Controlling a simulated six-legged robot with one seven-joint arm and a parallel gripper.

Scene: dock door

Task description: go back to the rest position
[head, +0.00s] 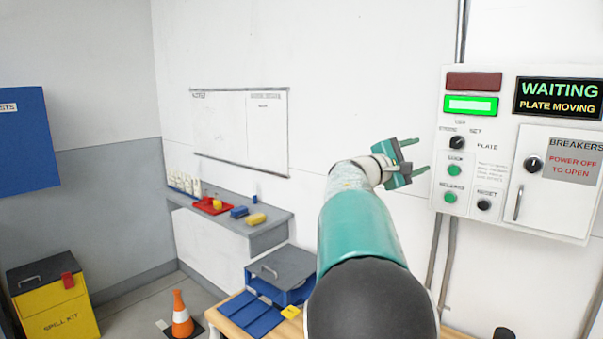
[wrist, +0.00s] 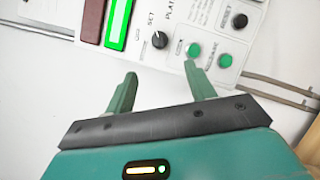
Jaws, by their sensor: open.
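My gripper (head: 418,158) is open and empty, held up in front of the white wall just left of the control panel (head: 487,140). In the wrist view the two green fingers of my gripper (wrist: 160,88) stand apart, with the panel beyond them. The right finger's tip overlaps the area just below a green button (wrist: 193,49); I cannot tell whether it touches the panel. The panel shows a lit green lamp (head: 471,105), a dark red lamp (head: 473,82), a black knob (head: 457,142) and a sign (head: 558,98) reading "WAITING PLATE MOVING".
A breaker door (head: 534,205) is shut at right. A grey shelf (head: 240,226) holds a red tray (head: 222,209) and blue and yellow items. Below are a wooden table (head: 228,326) with a blue box (head: 290,295), an orange cone (head: 181,314) and a yellow spill kit (head: 58,318).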

